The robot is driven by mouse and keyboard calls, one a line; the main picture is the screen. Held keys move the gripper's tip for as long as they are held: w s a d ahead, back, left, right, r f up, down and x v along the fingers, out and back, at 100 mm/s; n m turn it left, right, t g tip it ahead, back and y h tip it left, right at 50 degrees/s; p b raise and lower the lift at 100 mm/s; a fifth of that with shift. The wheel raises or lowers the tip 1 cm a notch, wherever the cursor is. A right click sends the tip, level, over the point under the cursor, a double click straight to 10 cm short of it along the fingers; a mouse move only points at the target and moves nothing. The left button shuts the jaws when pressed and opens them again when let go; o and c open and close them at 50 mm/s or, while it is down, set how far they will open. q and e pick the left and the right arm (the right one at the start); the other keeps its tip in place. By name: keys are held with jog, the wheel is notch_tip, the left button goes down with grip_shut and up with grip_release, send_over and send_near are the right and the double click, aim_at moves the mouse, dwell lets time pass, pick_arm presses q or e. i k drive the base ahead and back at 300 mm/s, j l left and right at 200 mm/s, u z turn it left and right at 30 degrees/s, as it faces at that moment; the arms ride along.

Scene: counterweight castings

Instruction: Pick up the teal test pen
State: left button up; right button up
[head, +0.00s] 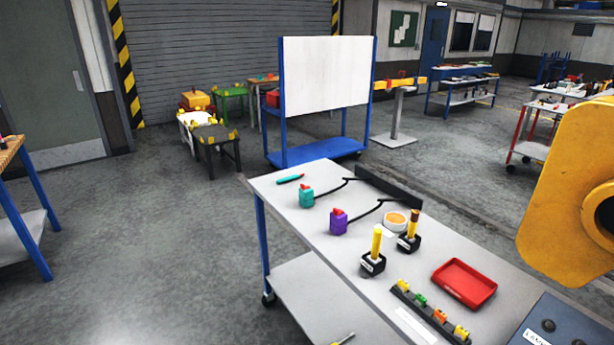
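The teal test pen (290,179) lies flat near the far left corner of the grey-topped workbench (285,204). It is a thin teal stick, just beyond a teal block with a red top (306,196). Neither of my grippers shows in the head view. A large yellow part (566,190) fills the right edge and looks like a link of my arm; its gripper is out of the picture.
On the bench stand a purple block (338,222), a small bowl (396,221), two upright handles in black holders (373,263), a red tray (464,283) and a rack of coloured pieces (429,312). A blue-framed whiteboard cart (318,151) stands behind.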

aim_at(281, 182)
jog(key=i+j+z, duration=0.25)
jog(key=z, duration=0.2)
jog(key=i+j+z, duration=0.3)
jog(key=z, duration=0.15)
jog(key=i+j+z, duration=0.1)
jog(key=j, duration=0.3)
jog(key=i+j, duration=0.2)
jog(key=j, duration=0.15)
jog(key=i+j+z, duration=0.15)
jog(key=j, duration=0.25)
